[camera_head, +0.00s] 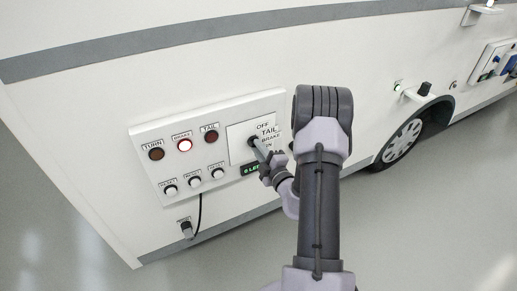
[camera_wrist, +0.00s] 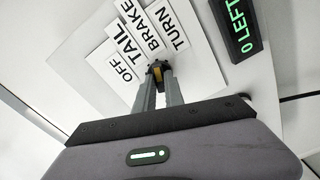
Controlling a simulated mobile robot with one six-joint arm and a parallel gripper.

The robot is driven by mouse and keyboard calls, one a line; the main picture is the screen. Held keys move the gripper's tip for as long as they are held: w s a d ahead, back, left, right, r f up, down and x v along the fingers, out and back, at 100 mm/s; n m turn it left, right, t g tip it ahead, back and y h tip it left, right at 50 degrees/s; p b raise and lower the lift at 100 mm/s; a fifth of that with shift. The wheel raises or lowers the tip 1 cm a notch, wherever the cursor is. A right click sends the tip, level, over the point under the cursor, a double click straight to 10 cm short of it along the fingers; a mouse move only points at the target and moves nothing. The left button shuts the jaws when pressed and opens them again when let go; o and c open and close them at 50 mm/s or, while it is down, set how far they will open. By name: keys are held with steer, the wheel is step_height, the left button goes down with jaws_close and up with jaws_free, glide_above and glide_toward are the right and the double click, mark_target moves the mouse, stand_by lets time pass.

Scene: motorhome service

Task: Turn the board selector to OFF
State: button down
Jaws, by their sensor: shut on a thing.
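The selector knob (camera_wrist: 157,72) is a small dark piece with a yellow part, on a white plate of the board (camera_head: 140,137) on the vehicle's side. My gripper (camera_wrist: 158,77) is shut on it, one grey finger on each side; in the head view my gripper (camera_head: 257,147) reaches the same plate. The labels OFF (camera_wrist: 123,71), TAIL (camera_wrist: 130,46), BRAKE and TURN fan out beside the knob. My fingers partly hide the knob, and I cannot tell which label it points to.
A green display (camera_wrist: 236,27) reads "0 LEFT". A plug with a black cable (camera_head: 187,229) hangs under the board. A small shelf with a dark knob (camera_head: 424,89) juts out above the wheel (camera_head: 401,141). The floor in front is clear.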

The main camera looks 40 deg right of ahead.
steer(key=shift+n, duration=0.4)
steer(key=shift+f+n+b, duration=0.1)
steer(key=shift+n+b, duration=0.8)
steer(key=shift+n, duration=6.6)
steer(key=c, duration=1.4)
jaws_free()
steer(key=shift+c, duration=0.2)
steer(key=shift+s, duration=0.15)
